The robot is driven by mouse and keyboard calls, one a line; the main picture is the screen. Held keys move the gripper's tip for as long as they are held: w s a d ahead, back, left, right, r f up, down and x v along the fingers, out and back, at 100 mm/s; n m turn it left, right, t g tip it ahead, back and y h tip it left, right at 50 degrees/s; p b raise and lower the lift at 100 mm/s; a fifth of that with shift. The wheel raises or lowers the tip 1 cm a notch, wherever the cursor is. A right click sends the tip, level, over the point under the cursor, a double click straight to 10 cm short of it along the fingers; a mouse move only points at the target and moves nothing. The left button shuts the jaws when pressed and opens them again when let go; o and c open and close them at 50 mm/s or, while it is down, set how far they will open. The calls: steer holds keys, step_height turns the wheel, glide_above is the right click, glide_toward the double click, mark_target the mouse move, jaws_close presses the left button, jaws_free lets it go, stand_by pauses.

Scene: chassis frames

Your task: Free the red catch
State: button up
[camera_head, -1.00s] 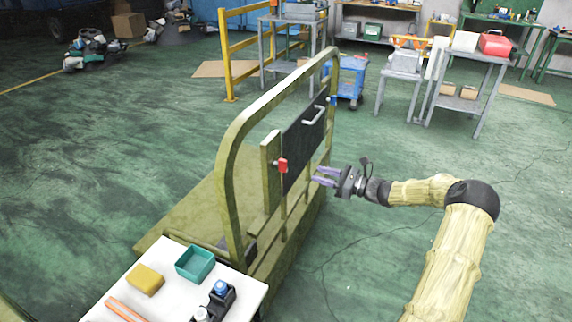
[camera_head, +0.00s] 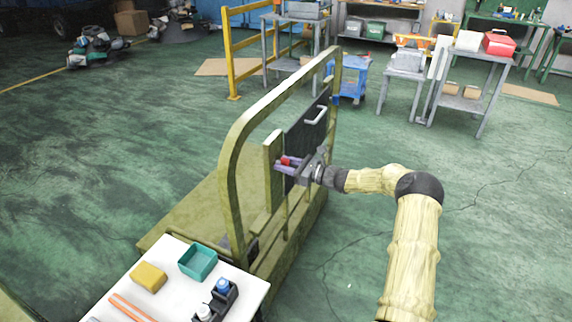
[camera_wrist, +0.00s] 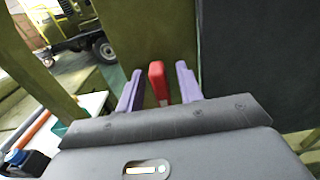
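The red catch (camera_head: 285,160) sits at the left edge of a black panel (camera_head: 304,140) with a pale handle (camera_head: 315,114), on the olive frame of a cart. In the wrist view the red catch (camera_wrist: 157,82) stands upright between the two purple fingers of my gripper (camera_wrist: 158,88). A gap shows on each side of it, so my gripper is open and around it, not clamped. In the head view my gripper (camera_head: 282,164) partly covers the catch.
The cart's olive rail (camera_head: 232,180) rises close to the left of my gripper. A white table (camera_head: 178,290) at the front holds a teal box (camera_head: 198,262), a yellow block (camera_head: 149,277) and a black holder with bottles. Open green floor lies to the right.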

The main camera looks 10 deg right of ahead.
jaws_close()
